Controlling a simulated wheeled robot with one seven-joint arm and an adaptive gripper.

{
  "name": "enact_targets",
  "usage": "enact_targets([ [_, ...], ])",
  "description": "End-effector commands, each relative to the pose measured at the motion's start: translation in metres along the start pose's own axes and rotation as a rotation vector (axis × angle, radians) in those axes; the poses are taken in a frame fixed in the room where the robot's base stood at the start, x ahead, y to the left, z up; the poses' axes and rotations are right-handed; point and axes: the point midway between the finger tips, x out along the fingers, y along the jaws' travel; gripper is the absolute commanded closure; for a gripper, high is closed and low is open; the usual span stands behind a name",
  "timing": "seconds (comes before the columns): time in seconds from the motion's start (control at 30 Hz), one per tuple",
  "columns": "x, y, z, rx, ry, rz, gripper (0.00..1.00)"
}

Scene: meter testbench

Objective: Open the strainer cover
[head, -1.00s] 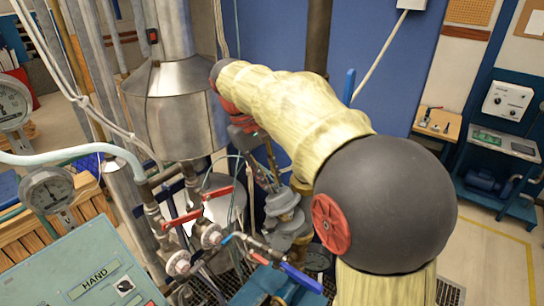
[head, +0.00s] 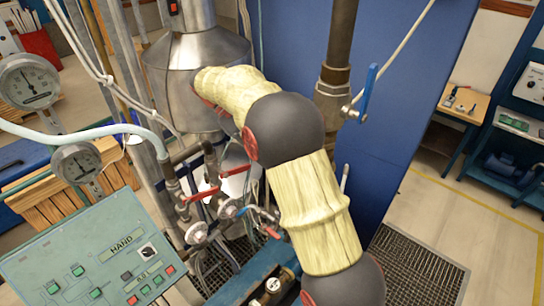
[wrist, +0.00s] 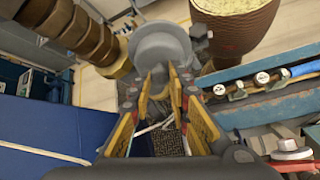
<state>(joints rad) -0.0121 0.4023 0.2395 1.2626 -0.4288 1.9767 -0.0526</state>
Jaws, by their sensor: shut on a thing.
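My gripper (wrist: 162,82) shows in the wrist view, its two yellow-and-black fingers pointing up the picture. It is shut on a narrow grey part at the near side of a rounded grey metal body (wrist: 160,42), which I take to be the strainer cover. The fingers hide part of the hold, and I cannot tell whether the cover is loose or still seated. In the head view my own arm covers the gripper and the strainer.
In the head view, red-handled valves (head: 209,193) and thin pipes sit left of my arm. A green control panel (head: 95,260) stands at the lower left. A thick vertical pipe with a blue lever (head: 370,92) stands right. A floor grating (head: 415,265) lies lower right.

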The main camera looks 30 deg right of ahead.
Motion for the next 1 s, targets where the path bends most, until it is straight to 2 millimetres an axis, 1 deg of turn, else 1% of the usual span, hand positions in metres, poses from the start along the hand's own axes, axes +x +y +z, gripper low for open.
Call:
enact_targets([
  [0.37, 0.001, -0.001, -0.0018, -0.003, -0.004, 0.001, 1.0],
  [0.4, 0.001, -0.001, -0.0018, -0.003, -0.004, 0.001, 0.81],
  [0.7, 0.0007, -0.0006, -0.001, -0.002, -0.004, 0.001, 0.64],
  [1.0, 0.0005, -0.0004, -0.0007, -0.002, -0.004, 0.001, 0.63],
])
